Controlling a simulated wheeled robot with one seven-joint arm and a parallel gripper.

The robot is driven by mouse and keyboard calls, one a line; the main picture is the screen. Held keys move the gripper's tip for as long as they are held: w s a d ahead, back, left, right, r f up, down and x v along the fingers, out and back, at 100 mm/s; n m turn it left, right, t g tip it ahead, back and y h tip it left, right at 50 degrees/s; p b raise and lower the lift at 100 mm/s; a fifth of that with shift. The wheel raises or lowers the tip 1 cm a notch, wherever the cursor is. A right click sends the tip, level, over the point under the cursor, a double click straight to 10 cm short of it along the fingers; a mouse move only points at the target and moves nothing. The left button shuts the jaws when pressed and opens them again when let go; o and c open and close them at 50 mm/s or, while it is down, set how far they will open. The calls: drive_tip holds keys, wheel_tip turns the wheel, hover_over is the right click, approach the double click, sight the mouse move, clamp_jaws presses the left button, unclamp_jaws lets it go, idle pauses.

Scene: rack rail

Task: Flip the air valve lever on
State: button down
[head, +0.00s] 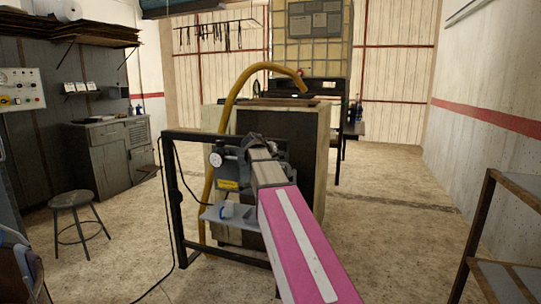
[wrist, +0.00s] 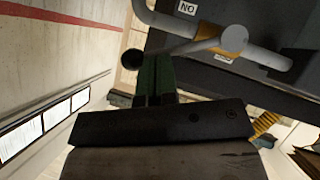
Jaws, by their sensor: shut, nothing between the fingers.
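The air valve shows in the wrist view as an orange body (wrist: 234,41) on a grey pipe (wrist: 268,58). Its grey lever (wrist: 190,48) runs left from a round hub to a black ball knob (wrist: 132,58). My gripper (wrist: 157,62) is shut and empty, its dark green fingers together just below the lever, close to the knob. I cannot tell whether they touch it. A white label (wrist: 187,8) by the pipe reads "NO", probably "ON" seen upside down. In the head view my pink arm reaches to the rack panel and hides the valve and fingers.
A dark metal rack frame (head: 170,200) holds the panel, with a gauge (head: 216,159) and a small shelf (head: 222,217). A yellow hose (head: 237,88) arches behind it. A stool (head: 72,199) stands left and a shelf unit (head: 490,230) right. The floor between is mostly clear.

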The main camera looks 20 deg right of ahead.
drive_tip(key=f+m+y, duration=0.1)
drive_tip(key=s+d+f+m+t+y, duration=0.1)
drive_tip(key=shift+d+f, duration=0.25)
drive_tip(key=shift+f, duration=0.25)
drive_tip(key=shift+d, duration=0.1)
idle(0.6)
drive_tip(key=d+r+v, duration=0.1)
drive_tip(key=r+v, duration=0.1)
drive_tip(key=v, duration=1.1)
drive_tip(key=shift+w+d, duration=0.3)
drive_tip(key=shift+w, duration=0.05)
